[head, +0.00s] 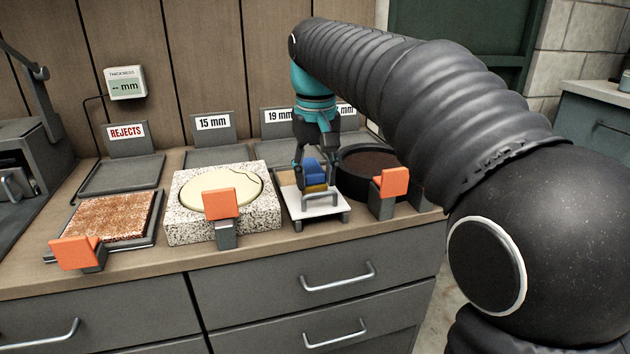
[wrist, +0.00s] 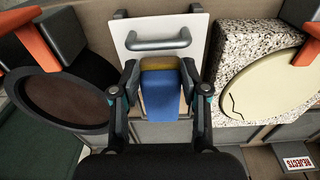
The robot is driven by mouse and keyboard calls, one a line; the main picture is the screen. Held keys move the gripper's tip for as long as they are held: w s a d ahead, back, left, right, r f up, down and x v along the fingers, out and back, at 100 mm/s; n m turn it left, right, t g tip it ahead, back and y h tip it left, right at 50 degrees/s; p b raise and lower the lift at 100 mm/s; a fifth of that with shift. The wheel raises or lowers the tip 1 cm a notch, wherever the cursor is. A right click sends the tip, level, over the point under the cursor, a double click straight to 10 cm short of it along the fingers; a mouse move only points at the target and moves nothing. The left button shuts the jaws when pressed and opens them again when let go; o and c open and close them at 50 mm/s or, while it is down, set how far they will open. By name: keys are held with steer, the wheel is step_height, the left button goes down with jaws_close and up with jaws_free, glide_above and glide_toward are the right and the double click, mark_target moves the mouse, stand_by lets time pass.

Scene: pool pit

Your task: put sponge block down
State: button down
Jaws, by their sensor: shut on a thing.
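The sponge block (head: 314,172) is blue with a yellow layer. My gripper (head: 315,167) is shut on it, over the white plate with a grey handle (head: 318,208). In the wrist view the sponge block (wrist: 160,95) sits between the two fingers of my gripper (wrist: 160,75), its yellow end toward the white plate (wrist: 142,62). The yellow side faces down in the head view. I cannot tell whether the block touches the plate or a surface below it.
A speckled stone block (head: 178,222) with a cream disc stands left of the plate. A dark round pan (head: 350,186) stands close on the right. A rusty pad (head: 112,214), labelled grey trays (head: 120,175) and orange-topped clips (head: 220,204) crowd the counter.

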steer(key=shift+f, duration=0.5)
steer(key=c, duration=0.6)
jaws_free()
steer(key=r, duration=0.4)
steer(key=r+p, duration=0.1)
steer(key=r, duration=0.3)
steer(key=s+r+p, duration=0.1)
steer(key=r, duration=0.3)
